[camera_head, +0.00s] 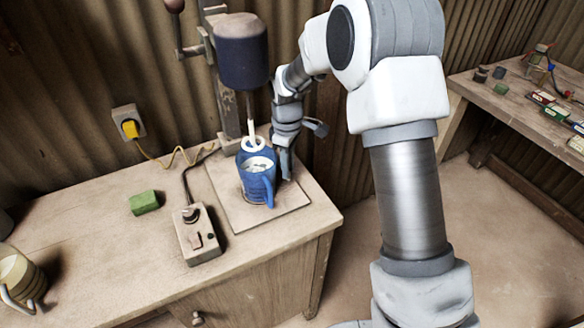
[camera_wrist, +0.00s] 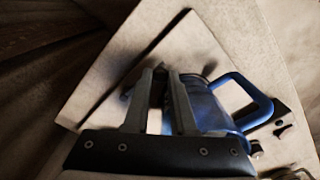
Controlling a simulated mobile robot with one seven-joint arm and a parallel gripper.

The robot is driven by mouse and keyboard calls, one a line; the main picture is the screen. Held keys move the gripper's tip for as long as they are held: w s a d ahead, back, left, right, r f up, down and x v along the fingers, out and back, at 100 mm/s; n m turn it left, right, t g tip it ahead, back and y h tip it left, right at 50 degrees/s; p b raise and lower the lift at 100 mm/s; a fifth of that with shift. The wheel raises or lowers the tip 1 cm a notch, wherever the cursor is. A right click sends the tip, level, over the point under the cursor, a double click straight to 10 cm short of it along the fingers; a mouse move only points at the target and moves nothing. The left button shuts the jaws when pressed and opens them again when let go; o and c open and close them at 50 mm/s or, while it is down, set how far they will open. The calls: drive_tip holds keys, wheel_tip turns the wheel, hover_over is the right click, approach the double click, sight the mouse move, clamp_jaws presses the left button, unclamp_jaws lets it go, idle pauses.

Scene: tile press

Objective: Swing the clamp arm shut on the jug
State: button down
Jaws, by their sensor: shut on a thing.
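The blue jug (camera_head: 256,178) stands upright on a square base board (camera_head: 225,200) under the press's dark blue head (camera_head: 241,50), with pale contents inside. A white ring hangs just above its mouth. My gripper (camera_head: 285,170) is low beside the jug's right rear side. In the wrist view, the jug (camera_wrist: 210,105) is right of my fingers, its handle pointing right. My gripper (camera_wrist: 160,85) is shut on a small dark piece (camera_wrist: 158,88), apparently part of the clamp arm. Most of the clamp arm is hidden by my fingers and the jug, so its angle to the jug cannot be told.
A grey control box (camera_head: 198,235) with a cable and a green block (camera_head: 144,202) lie left of the board. A striped jug (camera_head: 20,277) stands at the far left. The press column (camera_head: 225,95) rises behind. The bench's front is clear.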

drive_tip(key=shift+a, duration=0.1)
idle(0.5)
drive_tip(key=c, duration=0.7)
unclamp_jaws()
drive_tip(key=shift+c, duration=0.2)
drive_tip(key=shift+s, duration=0.1)
